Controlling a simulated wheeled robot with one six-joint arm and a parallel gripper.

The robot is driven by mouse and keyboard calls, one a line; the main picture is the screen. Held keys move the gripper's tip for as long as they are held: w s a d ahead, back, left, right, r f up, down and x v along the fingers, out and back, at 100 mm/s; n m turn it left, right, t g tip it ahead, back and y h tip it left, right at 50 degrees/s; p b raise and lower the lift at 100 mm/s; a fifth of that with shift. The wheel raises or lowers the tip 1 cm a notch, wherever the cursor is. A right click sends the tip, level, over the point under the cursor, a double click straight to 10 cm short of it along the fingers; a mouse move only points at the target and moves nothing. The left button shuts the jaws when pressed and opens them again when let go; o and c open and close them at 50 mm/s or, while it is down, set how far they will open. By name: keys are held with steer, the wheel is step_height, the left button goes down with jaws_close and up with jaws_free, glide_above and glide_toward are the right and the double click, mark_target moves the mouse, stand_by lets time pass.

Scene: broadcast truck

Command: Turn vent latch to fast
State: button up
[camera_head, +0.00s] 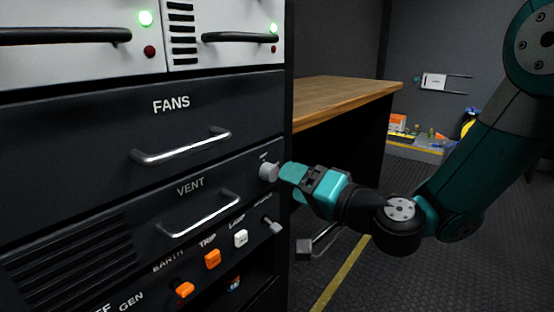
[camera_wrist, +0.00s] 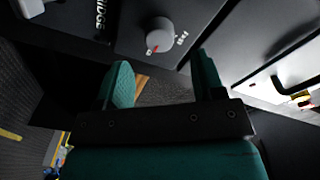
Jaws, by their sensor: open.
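The vent latch (camera_head: 268,172) is a small grey round knob at the right end of the dark VENT drawer (camera_head: 190,187).
The FANS drawer (camera_head: 170,125) with its metal handle (camera_head: 182,146) is above. Below are a toggle lever (camera_head: 272,224) and orange TRIP (camera_head: 213,258) and white LAMP (camera_head: 240,238) switches. A wooden bench (camera_head: 345,95) stands behind the rack. Open floor lies to the right.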

mark_target(275, 174)
steer(key=p+x, duration=0.1)
steer(key=x, duration=0.4)
steer(key=shift+w+a+p, duration=0.1)
steer(key=shift+w+p, duration=0.05)
steer(key=shift+p, duration=0.15)
steer(key=c, duration=0.9)
